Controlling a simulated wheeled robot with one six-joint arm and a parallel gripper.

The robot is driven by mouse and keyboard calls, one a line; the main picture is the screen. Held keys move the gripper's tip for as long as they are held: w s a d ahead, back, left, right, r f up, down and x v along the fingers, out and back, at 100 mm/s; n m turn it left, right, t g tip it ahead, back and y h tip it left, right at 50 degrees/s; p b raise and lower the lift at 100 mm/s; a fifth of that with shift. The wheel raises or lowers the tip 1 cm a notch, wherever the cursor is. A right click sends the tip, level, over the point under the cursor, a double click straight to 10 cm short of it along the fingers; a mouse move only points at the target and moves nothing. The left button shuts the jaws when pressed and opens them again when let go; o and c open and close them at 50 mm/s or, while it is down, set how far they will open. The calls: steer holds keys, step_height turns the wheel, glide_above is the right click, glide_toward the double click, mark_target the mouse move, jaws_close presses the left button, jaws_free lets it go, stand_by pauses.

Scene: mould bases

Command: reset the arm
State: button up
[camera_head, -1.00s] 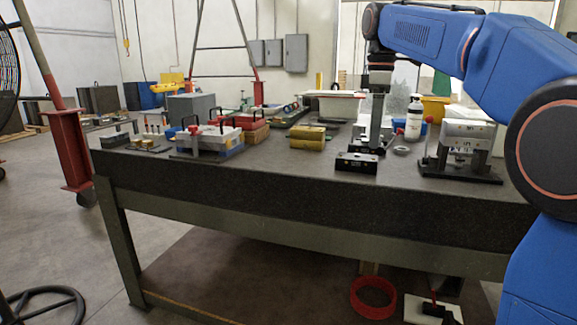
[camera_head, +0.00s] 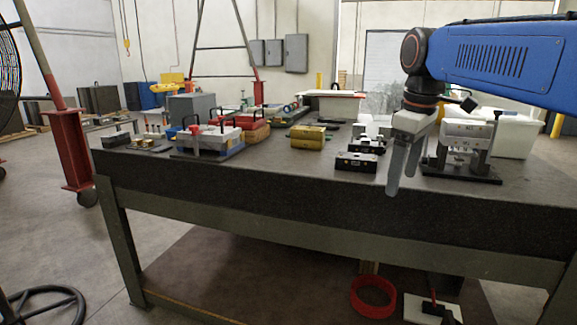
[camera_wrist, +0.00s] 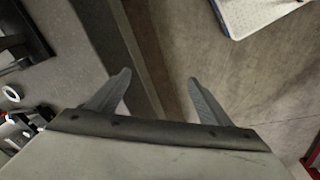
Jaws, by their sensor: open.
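My blue arm (camera_head: 495,62) reaches in from the right in the head view. My gripper (camera_head: 400,185) hangs with its fingers pointing down in front of the table's near edge, left of the mould base on the right. In the wrist view the fingers of my gripper (camera_wrist: 160,85) stand apart with nothing between them. The table edge and the floor show beyond them.
The dark workbench (camera_head: 270,205) carries a mould base (camera_head: 465,145) at right, a black block (camera_head: 356,162), a yellow block (camera_head: 308,137) and a blue-grey mould base (camera_head: 212,140).

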steer(key=s+d+f+m+t, duration=0.1)
steer(key=s+f+m, duration=0.3)
steer(key=s+f, duration=0.6)
steer(key=s+d+f+m+t, duration=0.2)
steer(key=s+f+m, duration=0.3)
steer(key=s+f, duration=0.6)
step_height(320, 180, down, 3)
steer(key=shift+s+d+f, duration=0.2)
steer(key=shift+s+d, duration=0.05)
